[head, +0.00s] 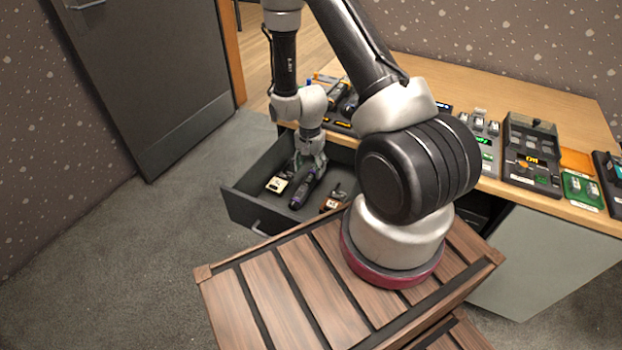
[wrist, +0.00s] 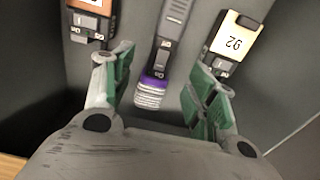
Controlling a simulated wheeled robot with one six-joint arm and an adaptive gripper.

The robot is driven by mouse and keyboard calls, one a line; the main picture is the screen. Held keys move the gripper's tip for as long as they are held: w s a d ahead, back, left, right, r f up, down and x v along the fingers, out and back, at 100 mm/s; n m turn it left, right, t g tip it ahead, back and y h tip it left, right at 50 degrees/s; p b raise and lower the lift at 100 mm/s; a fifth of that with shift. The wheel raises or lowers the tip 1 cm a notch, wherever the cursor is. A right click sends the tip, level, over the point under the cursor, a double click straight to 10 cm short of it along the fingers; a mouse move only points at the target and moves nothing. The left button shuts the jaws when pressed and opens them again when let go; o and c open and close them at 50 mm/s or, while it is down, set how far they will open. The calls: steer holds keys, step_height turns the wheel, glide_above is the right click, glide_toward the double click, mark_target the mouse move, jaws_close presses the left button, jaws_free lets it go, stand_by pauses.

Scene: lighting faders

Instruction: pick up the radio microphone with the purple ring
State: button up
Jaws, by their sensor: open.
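The radio microphone with the purple ring (wrist: 155,82) lies in the open drawer, between my gripper's fingers in the wrist view. Its silver ridged head is nearest the palm, and its dark grey body runs up out of the picture. In the head view the microphone (head: 297,201) shows as a dark shape just below my gripper (head: 308,165). My gripper (wrist: 160,92) is open, with one green-padded finger on each side of the microphone. I see a gap on both sides. I cannot tell the exact height of the fingers over the drawer floor.
An orange-labelled pack (wrist: 92,18) lies left of the microphone and a cream pack marked 92 (wrist: 236,42) lies right, both close to the fingers. The drawer (head: 243,208) has walls around them. The desk top (head: 520,95) above holds several control units.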

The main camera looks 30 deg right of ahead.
mark_target(309, 178)
step_height(309, 178, down, 8)
steer(key=shift+a+r, duration=0.15)
jaws_close()
stand_by(0.4)
